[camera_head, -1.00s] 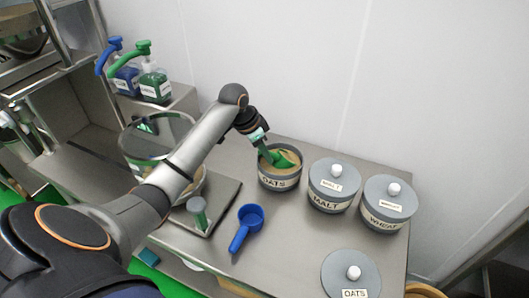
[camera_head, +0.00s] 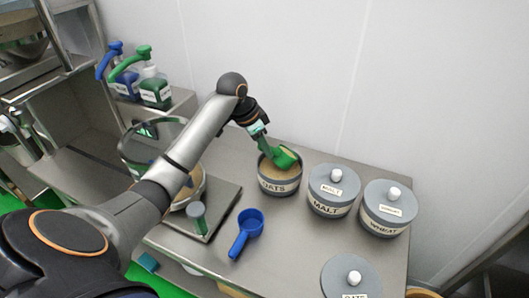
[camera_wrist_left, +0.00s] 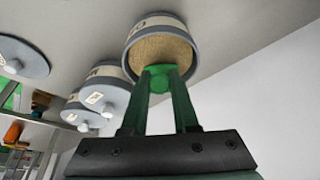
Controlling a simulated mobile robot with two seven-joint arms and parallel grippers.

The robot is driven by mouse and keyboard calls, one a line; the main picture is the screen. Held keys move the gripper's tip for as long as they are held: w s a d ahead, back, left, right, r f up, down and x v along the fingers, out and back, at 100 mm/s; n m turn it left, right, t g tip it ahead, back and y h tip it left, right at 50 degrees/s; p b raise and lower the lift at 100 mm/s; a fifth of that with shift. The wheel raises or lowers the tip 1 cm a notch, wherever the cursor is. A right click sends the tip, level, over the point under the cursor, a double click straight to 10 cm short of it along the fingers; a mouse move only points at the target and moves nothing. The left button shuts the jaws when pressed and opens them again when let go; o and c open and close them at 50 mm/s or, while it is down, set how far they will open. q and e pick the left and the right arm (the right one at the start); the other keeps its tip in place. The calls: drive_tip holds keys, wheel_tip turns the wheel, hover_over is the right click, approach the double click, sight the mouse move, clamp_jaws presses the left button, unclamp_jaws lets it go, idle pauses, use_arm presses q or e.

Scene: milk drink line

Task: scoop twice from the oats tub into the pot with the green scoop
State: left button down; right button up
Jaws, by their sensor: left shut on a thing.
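The oats tub (camera_head: 279,186) stands uncovered on the steel table, with tan oats inside. It also shows in the left wrist view (camera_wrist_left: 163,20). My left gripper (camera_head: 259,137) is shut on the handle of the green scoop (camera_head: 286,157). The scoop's bowl is at the tub's opening, near its back rim, and seems to hold some tan oats. In the left wrist view the green fingers (camera_wrist_left: 158,82) close on the scoop and partly hide it. The pot (camera_head: 196,190) stands left of the tub, partly hidden behind my left arm. My right gripper is not in view.
A blue scoop (camera_head: 246,232) lies on the table in front of the oats tub. The closed malt tub (camera_head: 331,191) and wheat tub (camera_head: 388,209) stand to the right. The oats lid (camera_head: 350,277) lies at the front.

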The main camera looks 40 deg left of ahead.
use_arm(q)
drive_tip(key=shift+r, duration=0.95)
drive_tip(key=t+b, duration=0.1)
drive_tip(key=r+t+h+b, duration=0.1)
drive_tip(key=t, duration=0.1)
drive_tip(key=shift+r+h, duration=0.3)
wheel_tip(320, 180, up, 3)
drive_tip(key=t+h+b, duration=0.1)
drive_tip(key=t+b, duration=0.2)
drive_tip(key=b, duration=0.2)
drive_tip(key=shift+f+t+h, duration=0.15)
drive_tip(key=shift+t+h, duration=0.25)
drive_tip(key=shift+r+t, duration=0.3)
drive_tip(key=shift+r, duration=0.1)
